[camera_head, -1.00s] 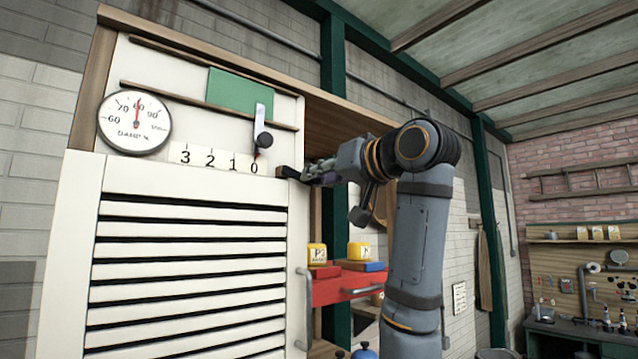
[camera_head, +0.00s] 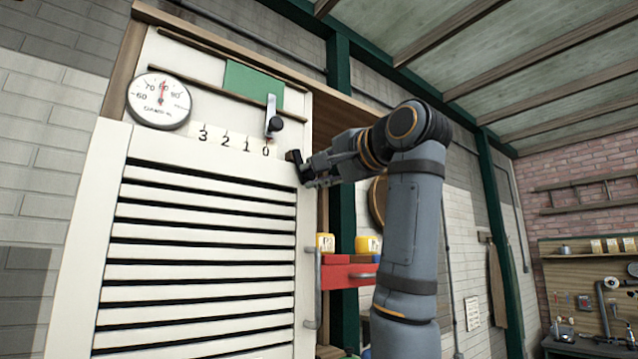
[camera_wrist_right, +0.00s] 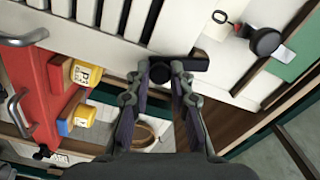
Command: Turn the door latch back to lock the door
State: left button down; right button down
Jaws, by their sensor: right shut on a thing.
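The door latch (camera_head: 294,157) is a short black bar at the upper right corner of the white louvred door (camera_head: 205,148). In the right wrist view the latch (camera_wrist_right: 193,64) lies across the door's edge, with a dark round knob at one end. My right gripper (camera_head: 307,172) is at the latch. In the wrist view its two fingers (camera_wrist_right: 161,72) are on either side of the knob and shut on it. The fingers hide part of the knob. The door sits in line with its frame. My left gripper is not in view.
Above the door are a round dial (camera_head: 159,101), a number scale (camera_head: 235,140), a green panel (camera_head: 253,84) and a slider with a black knob (camera_head: 275,123).

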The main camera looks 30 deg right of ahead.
jog(key=shift+a+f+m+b, duration=0.15)
jog(key=shift+a+m+b, duration=0.35)
jog(key=shift+m, duration=0.5)
jog(key=shift+a+f+m+b, duration=0.15)
jog(key=shift+a+m+b, duration=0.3)
jog(key=shift+m, duration=0.55)
jog(key=shift+d, duration=0.1)
jog(key=c, duration=1.3)
grip_release()
jog(key=shift+s, duration=0.15)
jog(key=shift+o, duration=0.6)
jog(key=shift+s+d, duration=0.1)
jog(key=s, duration=0.7)
jog(key=shift+s+d, duration=0.25)
jog(key=shift+d, duration=0.05)
jog(key=shift+w, duration=0.1)
